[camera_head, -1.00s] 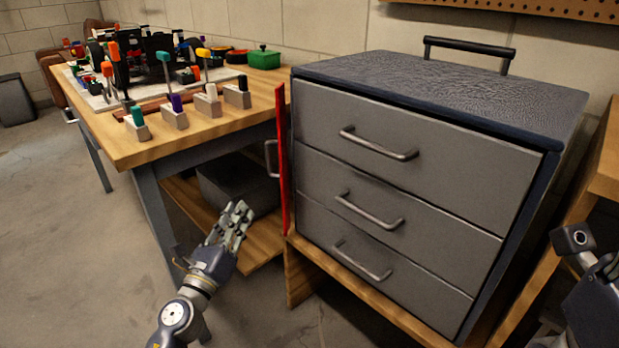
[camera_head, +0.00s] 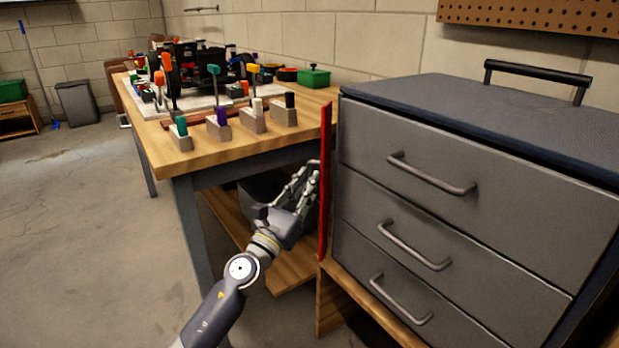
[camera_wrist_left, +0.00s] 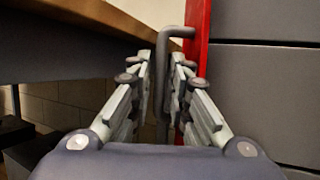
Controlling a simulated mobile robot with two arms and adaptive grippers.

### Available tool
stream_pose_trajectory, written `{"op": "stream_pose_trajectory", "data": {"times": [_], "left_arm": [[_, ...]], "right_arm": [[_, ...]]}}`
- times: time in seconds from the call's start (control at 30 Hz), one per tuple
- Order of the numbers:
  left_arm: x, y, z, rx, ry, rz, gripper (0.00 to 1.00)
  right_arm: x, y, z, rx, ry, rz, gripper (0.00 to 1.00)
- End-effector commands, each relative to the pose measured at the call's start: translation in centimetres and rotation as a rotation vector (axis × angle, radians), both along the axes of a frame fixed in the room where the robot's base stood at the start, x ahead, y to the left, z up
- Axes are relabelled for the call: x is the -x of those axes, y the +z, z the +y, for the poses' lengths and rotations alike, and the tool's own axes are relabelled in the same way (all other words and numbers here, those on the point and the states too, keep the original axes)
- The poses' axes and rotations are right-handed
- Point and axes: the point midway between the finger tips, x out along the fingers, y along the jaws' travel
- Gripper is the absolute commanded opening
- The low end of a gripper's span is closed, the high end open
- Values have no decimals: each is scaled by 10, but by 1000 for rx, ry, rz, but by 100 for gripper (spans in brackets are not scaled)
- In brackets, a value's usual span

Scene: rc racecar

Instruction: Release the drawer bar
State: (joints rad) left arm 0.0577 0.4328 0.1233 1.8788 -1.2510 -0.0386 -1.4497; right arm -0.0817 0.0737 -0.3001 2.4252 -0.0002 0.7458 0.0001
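The red drawer bar (camera_head: 326,185) stands upright along the left front edge of the grey drawer cabinet (camera_head: 440,215). It also shows in the left wrist view (camera_wrist_left: 197,70). Its grey handle (camera_wrist_left: 163,100) sticks out on the bar's left side. My left gripper (camera_head: 306,180) is at this handle, just left of the bar. In the left wrist view its fingers (camera_wrist_left: 162,85) stand on either side of the handle, parted, with a narrow gap showing. Firm contact does not show. In the head view the fingers partly hide the handle. My right gripper is out of view.
A dark bin (camera_head: 258,190) sits on the shelf below.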

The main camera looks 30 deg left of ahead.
Motion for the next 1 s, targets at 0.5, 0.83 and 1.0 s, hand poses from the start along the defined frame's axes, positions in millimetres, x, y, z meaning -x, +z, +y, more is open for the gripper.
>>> {"op": "stream_pose_trajectory", "data": {"times": [0.5, 0.83, 1.0], "left_arm": [[-12, 5, 0, 0, 0, 0, 9], [-12, 4, 1, 0, -4, 0, 0], [-13, 2, 2, -3, -33, 0, 0]], "right_arm": [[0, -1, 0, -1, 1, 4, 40], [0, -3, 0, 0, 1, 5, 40], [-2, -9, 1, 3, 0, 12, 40]]}}
